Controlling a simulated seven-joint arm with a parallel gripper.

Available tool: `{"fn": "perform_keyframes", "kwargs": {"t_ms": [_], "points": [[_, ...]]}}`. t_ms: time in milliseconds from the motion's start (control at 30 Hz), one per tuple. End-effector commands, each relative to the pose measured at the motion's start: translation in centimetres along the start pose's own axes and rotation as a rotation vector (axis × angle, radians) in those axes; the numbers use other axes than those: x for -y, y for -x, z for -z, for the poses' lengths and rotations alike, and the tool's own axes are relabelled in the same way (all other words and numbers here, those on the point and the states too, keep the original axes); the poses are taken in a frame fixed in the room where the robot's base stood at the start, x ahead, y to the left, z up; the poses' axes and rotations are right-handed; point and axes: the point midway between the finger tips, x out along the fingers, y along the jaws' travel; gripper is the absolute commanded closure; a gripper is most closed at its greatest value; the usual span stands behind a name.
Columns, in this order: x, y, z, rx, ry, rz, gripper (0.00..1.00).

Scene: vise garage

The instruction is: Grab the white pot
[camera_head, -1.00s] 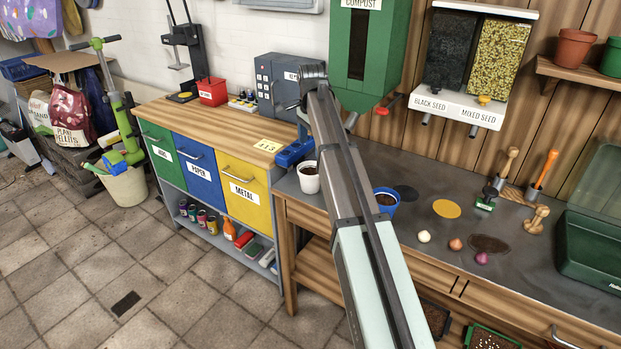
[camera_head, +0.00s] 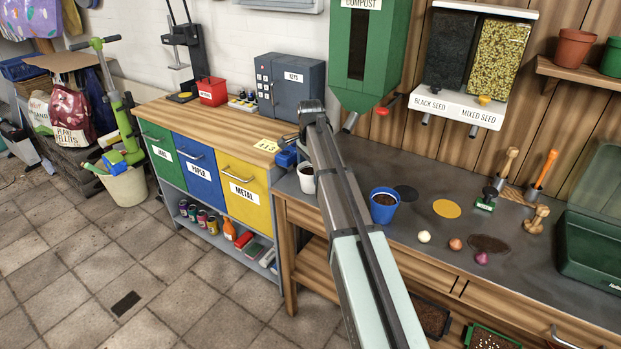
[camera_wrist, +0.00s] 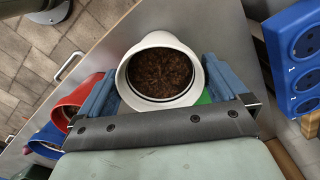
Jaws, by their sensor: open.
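The white pot (camera_wrist: 128,85), filled with dark soil, is in the middle of the wrist view. My gripper (camera_wrist: 158,76) is open, with one blue finger on each side of the pot. I cannot tell whether either finger touches it. In the head view the white pot (camera_head: 305,178) stands on the left end of the grey workbench, partly hidden by my arm. My fingers are hidden there.
A red pot (camera_wrist: 62,112) and a blue pot (camera_wrist: 45,143) stand left of my gripper; the blue one also shows in the head view (camera_head: 383,210). A blue socket block (camera_wrist: 290,50) is at right. A green compost dispenser (camera_head: 368,50) hangs above the workbench (camera_head: 420,190).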

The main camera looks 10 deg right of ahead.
Motion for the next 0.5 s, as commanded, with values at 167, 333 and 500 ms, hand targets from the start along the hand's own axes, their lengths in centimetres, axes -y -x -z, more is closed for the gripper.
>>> {"fn": "perform_keyframes", "kwargs": {"t_ms": [167,333,500], "points": [[0.01,-0.29,0.01,0.0,0.0,0.001,0.0],[0.01,-0.28,0.0,0.0,0.0,0.001,0.09],[0.01,-0.27,0.01,0.0,0.0,0.001,0.25]]}}
